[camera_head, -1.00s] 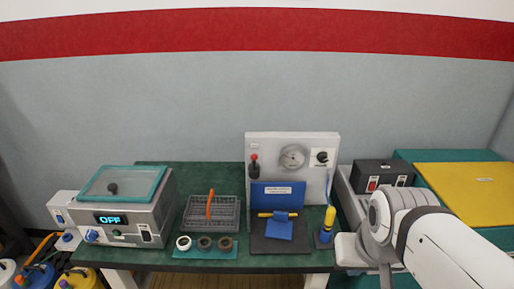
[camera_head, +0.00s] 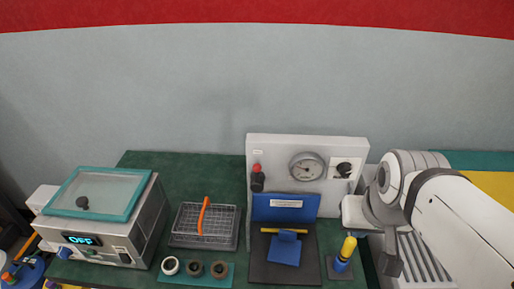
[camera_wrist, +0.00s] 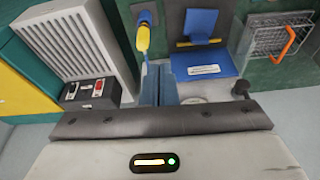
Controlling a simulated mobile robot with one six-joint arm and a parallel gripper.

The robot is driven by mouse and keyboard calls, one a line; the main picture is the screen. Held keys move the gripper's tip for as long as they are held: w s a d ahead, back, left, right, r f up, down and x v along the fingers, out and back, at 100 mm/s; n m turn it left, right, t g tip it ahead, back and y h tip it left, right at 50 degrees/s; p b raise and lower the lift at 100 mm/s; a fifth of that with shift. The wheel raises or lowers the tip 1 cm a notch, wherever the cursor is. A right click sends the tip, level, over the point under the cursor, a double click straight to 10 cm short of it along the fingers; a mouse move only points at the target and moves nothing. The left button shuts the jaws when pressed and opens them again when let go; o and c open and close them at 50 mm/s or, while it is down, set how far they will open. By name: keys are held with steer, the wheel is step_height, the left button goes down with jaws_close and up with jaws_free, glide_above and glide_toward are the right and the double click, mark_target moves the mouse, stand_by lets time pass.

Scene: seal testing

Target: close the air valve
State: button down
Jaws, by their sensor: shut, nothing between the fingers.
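The white test panel (camera_head: 325,142) stands at the back of the green bench. It carries a round gauge (camera_head: 307,168), a black rotary knob (camera_head: 345,169) on a white plate at right, and a black fitting with a red top (camera_head: 257,178) at left. The labels are too small to show which is the air valve. In the wrist view my gripper (camera_wrist: 159,85) is shut and empty, its fingers together. The black fitting (camera_wrist: 241,89) shows right of the fingers, with part of the gauge (camera_wrist: 194,100). The rotary knob is not visible there. In the head view my arm is right of the panel.
A blue fixture (camera_head: 285,206) stands before the panel, with a yellow-and-blue tool (camera_head: 345,252) at its right. A wire basket (camera_head: 190,238) with an orange handle and a device (camera_head: 146,220) reading OFF are further left. A switch box (camera_wrist: 88,92) shows in the wrist view.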

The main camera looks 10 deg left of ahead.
steer(key=shift+a, duration=0.1)
steer(key=n+t+h+b, duration=0.2)
steer(key=t+h+b, duration=0.15)
steer(key=b, duration=0.35)
glide_toward(257, 176)
steer(key=s+a+r, duration=0.2)
steer(key=a, duration=0.6)
steer(key=shift+w+d+g+h, duration=0.15)
steer(key=shift+w+g+h, duration=0.1)
steer(key=shift+g+h, duration=0.2)
steer(key=shift+w, duration=0.1)
steer(key=w+d+f+p, duration=0.3)
steer(key=w+d+f, duration=0.2)
steer(key=d+f, duration=0.2)
steer(key=shift+w+d+f, duration=0.25)
steer(key=shift+w+f, duration=0.15)
steer(key=shift+f, duration=0.05)
